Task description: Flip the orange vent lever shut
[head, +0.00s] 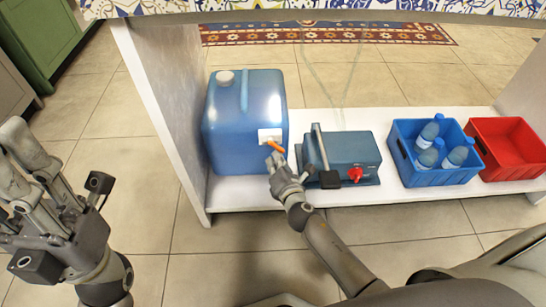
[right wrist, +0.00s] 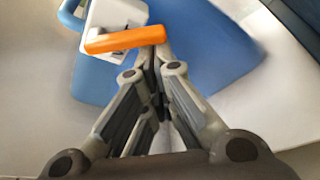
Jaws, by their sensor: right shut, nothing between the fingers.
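The orange vent lever (head: 275,146) sits on a white plate (head: 268,134) on the front of a blue jug (head: 246,110). In the right wrist view the lever (right wrist: 126,39) lies nearly level across the white fitting (right wrist: 118,20). My right gripper (head: 276,162) is shut and empty, its fingertips (right wrist: 155,58) right by the lever's right end. I cannot tell whether they touch it. My left gripper (head: 62,195) is at the left, away from the jug, with its fingers apart.
A blue pump-like box (head: 352,150) with a red knob (head: 355,174) stands right of the jug on the white shelf (head: 400,195). Farther right are a blue crate (head: 402,150) with bottles and a red crate (head: 508,145). A shelf side panel (head: 165,95) stands left of the jug.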

